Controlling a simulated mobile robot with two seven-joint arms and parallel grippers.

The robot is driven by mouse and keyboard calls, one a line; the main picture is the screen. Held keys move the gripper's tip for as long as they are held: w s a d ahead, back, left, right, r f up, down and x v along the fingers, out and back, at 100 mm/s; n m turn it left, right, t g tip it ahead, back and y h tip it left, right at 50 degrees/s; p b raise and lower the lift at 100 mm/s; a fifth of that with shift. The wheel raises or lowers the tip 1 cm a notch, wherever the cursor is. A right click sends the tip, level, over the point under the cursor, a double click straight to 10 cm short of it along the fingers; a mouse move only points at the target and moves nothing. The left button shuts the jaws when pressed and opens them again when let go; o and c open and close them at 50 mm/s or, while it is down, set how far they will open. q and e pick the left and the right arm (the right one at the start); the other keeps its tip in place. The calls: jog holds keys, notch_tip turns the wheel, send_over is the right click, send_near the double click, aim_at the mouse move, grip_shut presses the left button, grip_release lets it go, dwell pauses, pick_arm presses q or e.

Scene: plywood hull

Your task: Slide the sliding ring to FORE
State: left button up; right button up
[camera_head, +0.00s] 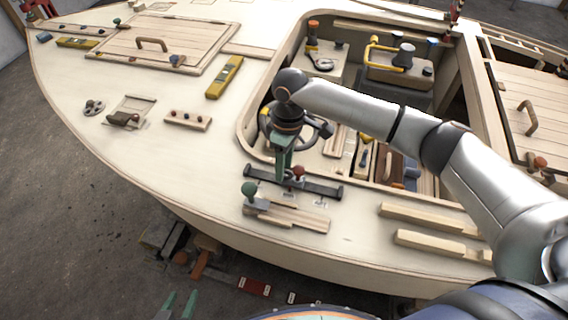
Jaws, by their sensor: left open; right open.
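A dark straight rail (322,188) is mounted on the pale deck, just in front of the open cockpit. A small red-knobbed piece (298,172) sits at the rail near its middle; it looks like the sliding ring, but its shape is too small to tell surely. Small pale label plates lie by the rail; their lettering is unreadable. My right gripper (283,178) points down with its green fingers at the rail, just left of the red knob. I cannot tell if it touches the rail.
A green-knobbed lever (249,190) on a wooden block stands just left and in front of the rail. Wooden strips (430,218) lie to the right. A steering wheel (302,134) is behind my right gripper. Open deck lies left of the rail.

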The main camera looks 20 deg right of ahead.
grip_shut()
dwell(0.4)
dwell(1.1)
